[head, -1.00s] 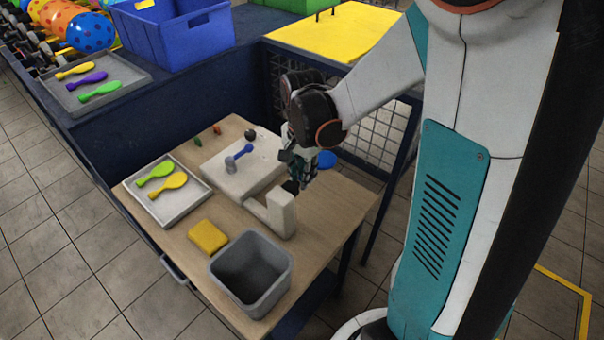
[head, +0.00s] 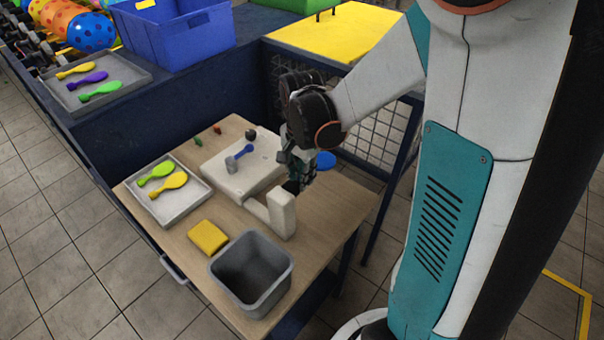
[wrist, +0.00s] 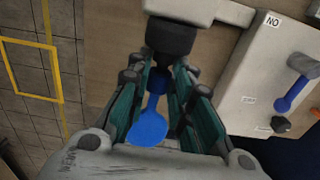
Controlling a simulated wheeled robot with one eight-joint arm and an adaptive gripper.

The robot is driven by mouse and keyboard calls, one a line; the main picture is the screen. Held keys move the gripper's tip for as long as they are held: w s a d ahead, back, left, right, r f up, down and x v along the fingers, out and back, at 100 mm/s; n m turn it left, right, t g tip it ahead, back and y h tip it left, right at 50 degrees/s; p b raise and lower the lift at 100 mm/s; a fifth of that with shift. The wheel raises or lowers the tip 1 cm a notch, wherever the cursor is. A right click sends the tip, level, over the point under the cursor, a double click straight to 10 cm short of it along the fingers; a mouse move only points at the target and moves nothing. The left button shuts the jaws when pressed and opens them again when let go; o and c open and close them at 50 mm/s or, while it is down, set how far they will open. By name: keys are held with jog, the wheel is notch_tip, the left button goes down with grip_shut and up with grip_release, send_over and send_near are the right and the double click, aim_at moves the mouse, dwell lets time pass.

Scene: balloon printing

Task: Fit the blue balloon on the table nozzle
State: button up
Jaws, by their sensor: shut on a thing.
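The blue balloon (wrist: 148,127) lies between my gripper's fingers (wrist: 160,88) in the wrist view, its round body towards the palm and its neck towards the nozzle. My gripper is shut on it. In the head view its blue body (head: 325,160) shows behind my gripper (head: 297,178). The black table nozzle (wrist: 170,38) sits just beyond the fingertips, on the pale upright block (head: 282,214). The balloon's mouth is dark and partly hidden by the fingers; I cannot tell whether it touches or is around the nozzle.
A pale box (head: 240,177) with a blue-handled lever (head: 238,157) stands behind the block. A grey tray (head: 172,212) holds green and yellow balloons. A yellow sponge (head: 208,237) and a grey bin (head: 250,290) are at the front. The table's right side is bare.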

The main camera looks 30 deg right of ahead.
jog(key=shift+s+a, duration=0.15)
jog(key=shift+a, duration=0.2)
dwell(1.4)
jog(key=shift+w+d, duration=0.3)
jog(key=shift+d, duration=0.35)
jog(key=shift+d, duration=0.15)
jog(key=shift+w+d+b, duration=0.15)
jog(key=shift+w+d, duration=0.1)
jog(key=shift+d, duration=0.4)
jog(key=shift+w+d+b, duration=0.15)
jog(key=shift+w+d, duration=0.1)
jog(key=shift+d, duration=0.35)
jog(key=s+a+r+p, duration=0.2)
jog(key=s+r+p, duration=0.6)
jog(key=s+r, duration=0.2)
jog(key=shift+p, duration=0.35)
